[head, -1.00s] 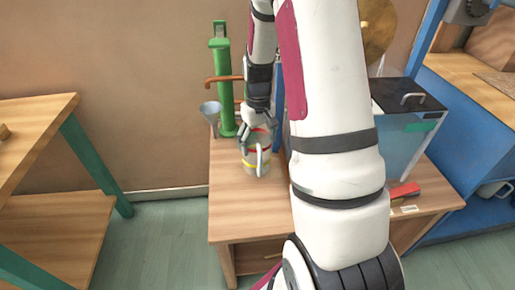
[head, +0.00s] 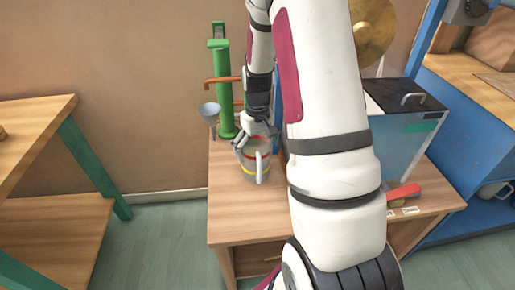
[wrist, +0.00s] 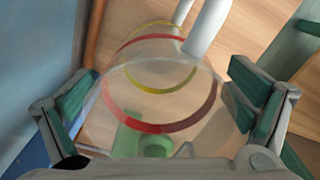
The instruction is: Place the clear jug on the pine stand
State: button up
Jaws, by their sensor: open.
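The clear jug (head: 251,174), with red and yellow bands and a white handle, stands upright on the wooden bench top (head: 236,215) in the head view. It fills the middle of the wrist view (wrist: 160,128), seen from above, its handle pointing away. My gripper (head: 251,138) is at the jug's upper part. In the wrist view its fingers (wrist: 163,80) are open, one on each side of the jug, with a gap visible at the right. Whether the left finger touches is unclear. I cannot tell which wooden surface is the pine stand.
A green pump-like tube (head: 224,90) and a funnel (head: 209,110) stand behind the jug. A glass tank (head: 400,140) and a red-handled tool (head: 404,191) lie right of my arm. A green-legged table (head: 30,135) is at left, across a floor gap.

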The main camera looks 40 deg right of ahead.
notch_tip(320, 180, up, 12)
jog(key=p, duration=0.3)
jog(key=s+a+r, duration=0.4)
jog(key=a+r, duration=0.3)
jog(key=r, duration=0.1)
jog(key=s+a+r, duration=0.2)
jog(key=s+a, duration=0.2)
jog(key=s, duration=0.4)
jog(key=s+a+r+n, duration=0.1)
jog(key=s+a+r, duration=0.1)
jog(key=s+a, duration=0.3)
jog(key=s+a+r+n, duration=0.1)
jog(key=s+a+r, duration=0.2)
jog(key=s, duration=0.8)
jog(key=shift+a+t, duration=0.4)
jog(key=shift+a, duration=0.65)
notch_tip(320, 180, up, 20)
jog(key=t+p, duration=0.3)
jog(key=p, duration=1.5)
jog(key=shift+a, duration=0.15)
